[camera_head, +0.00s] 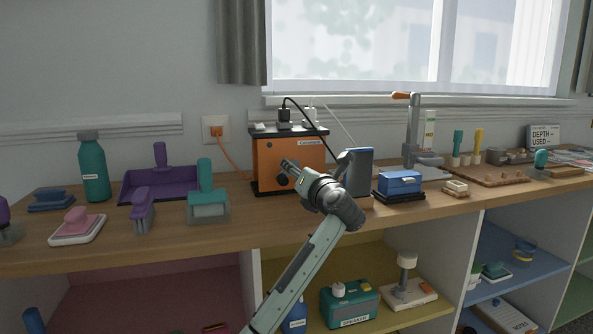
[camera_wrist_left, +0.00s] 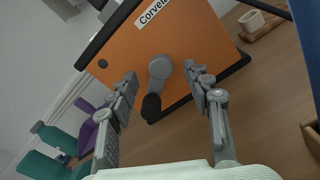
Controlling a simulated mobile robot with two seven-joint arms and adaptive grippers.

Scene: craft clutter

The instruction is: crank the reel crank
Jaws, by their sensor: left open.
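The orange reel box (camera_head: 272,158) with a black top and base stands on the wooden counter; its orange face (camera_wrist_left: 200,40) fills the upper wrist view. Its grey crank arm (camera_wrist_left: 160,68) with a black knob (camera_wrist_left: 151,107) sits on that face, the knob hanging toward the lower left in the wrist view. In the head view the black knob (camera_head: 282,180) shows just below my gripper. My left gripper (camera_head: 288,167) is open in front of the face. In the wrist view its fingers (camera_wrist_left: 160,76) appear on either side of the crank; contact cannot be told. My right gripper is out of view.
A grey-blue upright panel (camera_head: 357,172) and a blue box (camera_head: 399,183) stand right of the reel box. A purple dustpan (camera_head: 160,187) and a teal-handled brush (camera_head: 207,204) are to the left. A cable (camera_head: 309,103) runs over the reel box top.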

